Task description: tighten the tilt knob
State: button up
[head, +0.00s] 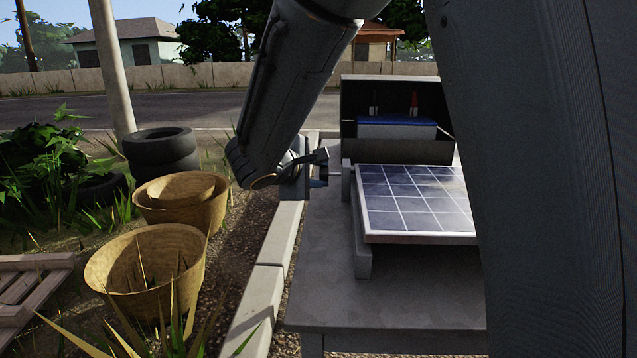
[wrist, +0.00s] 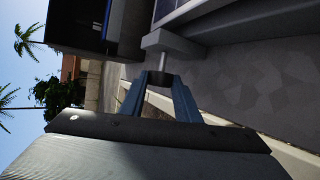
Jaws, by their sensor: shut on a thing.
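The tilt knob (wrist: 160,80) shows in the wrist view as a small dark piece between my fingertips, at the end of a thin light shaft. The shaft (wrist: 163,62) runs to the grey bracket (wrist: 172,42) beside the solar panel. My gripper (wrist: 160,82) is shut on the knob. In the head view my gripper (head: 322,169) is at the left side of the tilted solar panel (head: 418,200), by its grey stand (head: 361,236). I cannot make out the knob there, nor how far it is turned.
The panel stands on a grey table (head: 400,290), whose front is clear. Behind the panel is an open dark box (head: 405,150) with a blue-topped battery (head: 396,129). Left of the table are a kerb (head: 262,293), woven baskets (head: 150,268) and stacked tyres (head: 160,152).

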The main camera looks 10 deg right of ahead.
dwell(0.4)
jog(key=o, duration=1)
jog(key=shift+o, duration=0.2)
jog(key=v, duration=0.7)
jog(key=shift+s+a, duration=0.25)
jog(key=shift+s, duration=0.05)
